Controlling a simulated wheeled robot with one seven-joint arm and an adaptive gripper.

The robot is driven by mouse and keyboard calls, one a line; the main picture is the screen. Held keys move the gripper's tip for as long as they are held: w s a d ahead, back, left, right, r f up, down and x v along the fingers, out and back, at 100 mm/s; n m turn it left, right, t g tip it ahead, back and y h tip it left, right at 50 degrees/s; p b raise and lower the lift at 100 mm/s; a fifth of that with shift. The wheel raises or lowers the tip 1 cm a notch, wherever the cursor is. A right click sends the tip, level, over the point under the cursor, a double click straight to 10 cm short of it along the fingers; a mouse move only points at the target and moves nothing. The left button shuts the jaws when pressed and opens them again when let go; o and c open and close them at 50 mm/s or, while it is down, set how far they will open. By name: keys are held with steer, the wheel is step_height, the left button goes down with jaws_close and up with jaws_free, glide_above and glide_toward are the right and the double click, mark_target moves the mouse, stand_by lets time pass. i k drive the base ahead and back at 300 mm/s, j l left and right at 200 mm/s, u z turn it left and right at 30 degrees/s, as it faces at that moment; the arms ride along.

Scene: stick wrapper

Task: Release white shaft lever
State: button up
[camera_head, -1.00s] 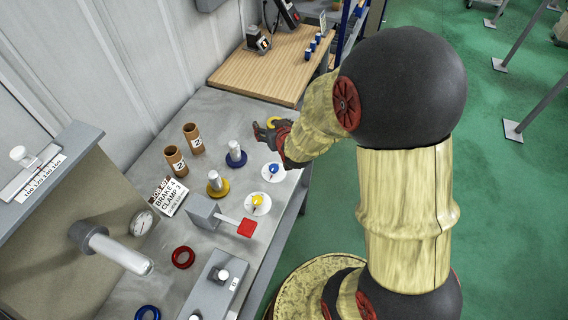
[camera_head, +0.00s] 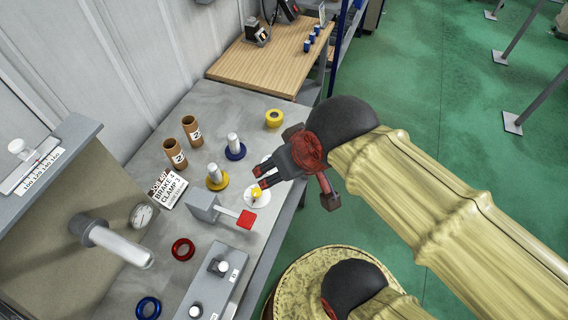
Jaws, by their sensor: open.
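A lever with a white shaft and a red square end (camera_head: 246,219) sticks out to the right from a grey block (camera_head: 203,207) on the grey bench. My gripper (camera_head: 261,178) is open and empty, its fingers pointing left. In the picture it lies above and slightly right of the red end, apart from it. Its fingertips appear over a white disc with a yellow knob (camera_head: 256,194); their height above it is hard to judge. My gripper covers most of the area just above that disc.
A blue-based white post (camera_head: 235,148) and a yellow-based post (camera_head: 216,178) stand left of my gripper. Brown tubes (camera_head: 175,154), a sign (camera_head: 170,188) and a yellow roll (camera_head: 274,118) are farther back. A grey box with knobs (camera_head: 214,284) lies in front of the lever.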

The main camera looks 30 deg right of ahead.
mark_target(222, 265)
steer(key=u, duration=1.35)
steer(key=j+z, duration=0.1)
steer(key=j, duration=0.45)
steer(key=k+j+z, duration=0.15)
steer(key=j, duration=0.4)
steer(key=i, duration=0.05)
